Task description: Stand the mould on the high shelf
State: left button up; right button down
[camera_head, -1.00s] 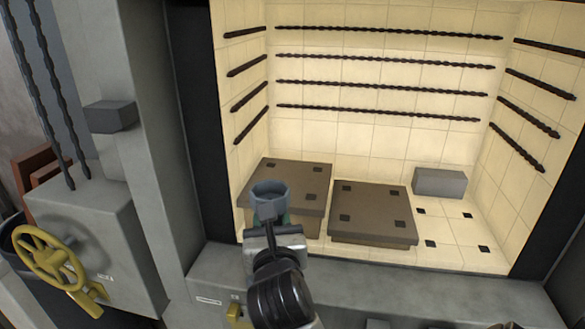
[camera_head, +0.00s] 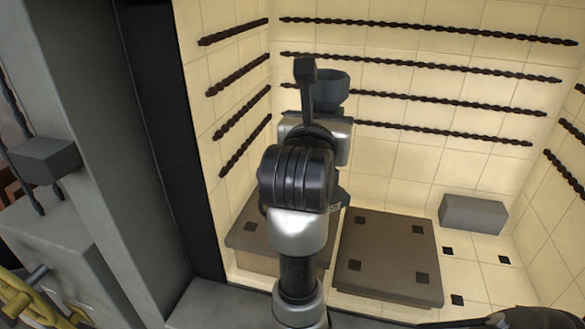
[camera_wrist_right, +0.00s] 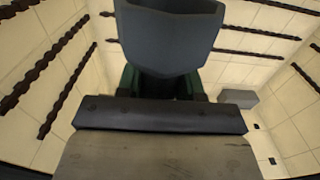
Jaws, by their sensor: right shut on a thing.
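The mould (camera_head: 330,88) is a blue-grey, tapered cup with its open rim upward. My right gripper (camera_head: 322,113) is shut on it and holds it upright, high inside the kiln chamber; the wrist and arm hide much of the fingers in the head view. In the right wrist view the mould (camera_wrist_right: 168,40) sits between the green-padded fingers of the gripper (camera_wrist_right: 162,88). The high shelf (camera_head: 252,232) is the brown plate at the left of the chamber floor, partly hidden by my arm. The mould appears above and apart from it. My left gripper is not in view.
A lower brown shelf (camera_head: 390,265) with dark square pads stands right of the high shelf. A grey block (camera_head: 474,214) sits at the back right. Dark twisted heating rods (camera_head: 430,65) line the cream tiled walls. The dark door frame (camera_head: 165,150) bounds the left side.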

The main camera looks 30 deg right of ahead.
jog(key=w+f+p, duration=0.4)
jog(key=w+f, duration=0.6)
jog(key=shift+d, duration=0.25)
jog(key=shift+a+f, duration=0.1)
jog(key=shift+f, duration=0.05)
jog(key=c, duration=0.7)
grip_release()
jog(key=shift+s, duration=0.1)
